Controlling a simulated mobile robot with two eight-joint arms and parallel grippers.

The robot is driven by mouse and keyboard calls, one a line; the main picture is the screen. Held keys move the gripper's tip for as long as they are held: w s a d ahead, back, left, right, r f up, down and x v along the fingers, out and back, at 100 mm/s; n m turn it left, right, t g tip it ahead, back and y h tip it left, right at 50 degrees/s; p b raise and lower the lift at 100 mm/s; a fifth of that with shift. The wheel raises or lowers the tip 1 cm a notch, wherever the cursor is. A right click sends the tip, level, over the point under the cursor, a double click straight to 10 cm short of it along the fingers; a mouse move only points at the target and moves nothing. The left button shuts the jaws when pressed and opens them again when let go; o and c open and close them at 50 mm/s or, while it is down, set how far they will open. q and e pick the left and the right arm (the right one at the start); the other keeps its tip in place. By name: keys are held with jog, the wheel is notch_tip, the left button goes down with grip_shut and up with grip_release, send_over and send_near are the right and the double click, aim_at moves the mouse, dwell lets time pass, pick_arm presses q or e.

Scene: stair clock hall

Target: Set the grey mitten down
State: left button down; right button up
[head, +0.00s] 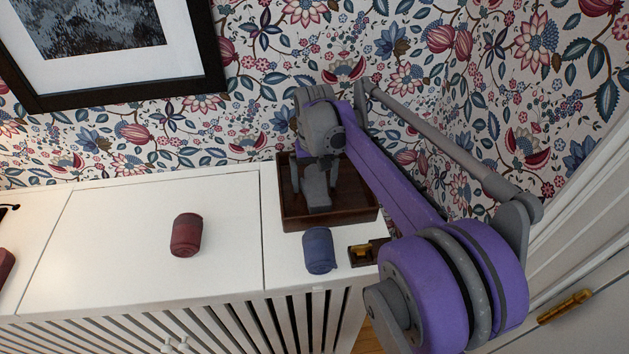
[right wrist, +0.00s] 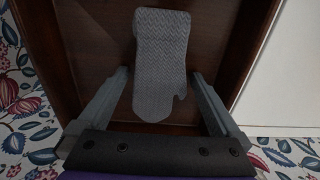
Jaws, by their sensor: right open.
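The grey mitten (head: 317,194) lies in the dark brown wooden tray (head: 289,222) at the right end of the white cabinet. In the right wrist view the mitten (right wrist: 160,62) shows its ribbed knit, on the brown tray floor. My right gripper (head: 315,178) is over the tray with its jaws open. In the right wrist view its two fingers (right wrist: 158,76) stand apart on either side of the mitten, with gaps on both sides. My left gripper is not in view.
A blue roll (head: 319,250) and a small dark box with a yellow item (head: 361,251) stand in front of the tray. A dark red roll (head: 187,235) is on the white cabinet top (head: 110,230), with clear room around it. Patterned wallpaper and a framed picture (head: 110,45) are behind.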

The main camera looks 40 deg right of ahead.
aim_at(315, 183)
notch_tip(315, 183, up, 12)
jog(key=shift+p, duration=0.45)
